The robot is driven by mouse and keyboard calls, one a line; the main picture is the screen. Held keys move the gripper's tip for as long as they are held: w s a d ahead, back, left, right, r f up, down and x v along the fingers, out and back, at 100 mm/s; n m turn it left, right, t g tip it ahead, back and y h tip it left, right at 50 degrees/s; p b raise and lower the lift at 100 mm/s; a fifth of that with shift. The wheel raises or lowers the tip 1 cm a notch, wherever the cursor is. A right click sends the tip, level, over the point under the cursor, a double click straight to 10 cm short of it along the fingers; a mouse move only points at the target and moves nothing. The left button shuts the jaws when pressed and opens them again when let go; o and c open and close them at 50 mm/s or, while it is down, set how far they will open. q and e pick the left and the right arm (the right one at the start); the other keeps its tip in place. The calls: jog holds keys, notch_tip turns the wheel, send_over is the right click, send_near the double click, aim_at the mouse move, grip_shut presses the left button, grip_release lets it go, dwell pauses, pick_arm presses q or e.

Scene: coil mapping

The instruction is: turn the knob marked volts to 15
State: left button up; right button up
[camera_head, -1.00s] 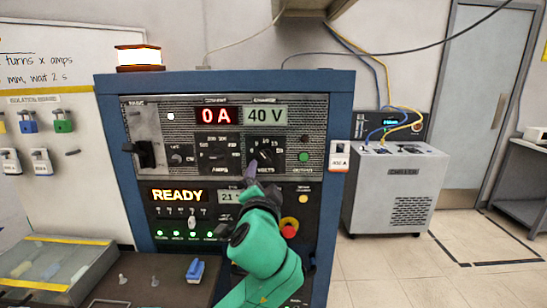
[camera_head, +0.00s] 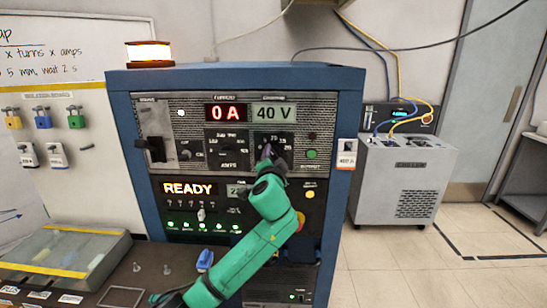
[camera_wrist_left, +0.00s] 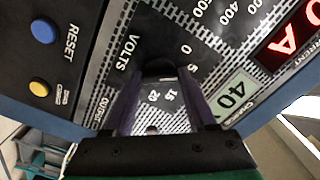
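The volts knob (camera_wrist_left: 158,68) is a dark knob in the wrist view, with VOLTS printed to its left and the numbers 0, 5, 15 and 20 around it. Its pointer cannot be made out. In the head view, the knob's dial (camera_head: 272,141) is on the upper panel under the 40 V display (camera_head: 273,115), partly covered by my left gripper (camera_head: 267,153). The two purple fingers of my left gripper (camera_wrist_left: 162,82) are apart, one on each side of the knob. Whether they touch it is unclear. My right gripper is not in view.
The amps dial (camera_head: 227,147) sits left of the volts dial, under a red 0 A display (camera_head: 226,113). A green output button (camera_head: 312,154) is to the right. A clear-lidded tray (camera_head: 70,250) stands at left. A chiller (camera_head: 403,180) stands right of the cabinet.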

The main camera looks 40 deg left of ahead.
pick_arm(q)
jog(key=c, duration=0.4)
jog(key=m+p, duration=0.2)
jog(key=m, duration=0.1)
jog(key=shift+r+m+p, duration=0.1)
jog(key=shift+m+p, duration=0.2)
jog(key=m+p, duration=0.3)
jog(key=m, duration=0.1)
jog(key=shift+m, duration=0.3)
jog(key=m+p, duration=0.2)
jog(key=m, duration=0.1)
jog(key=shift+m+p, duration=0.9)
jog(key=shift+m, duration=0.5)
jog(key=shift+f, duration=0.2)
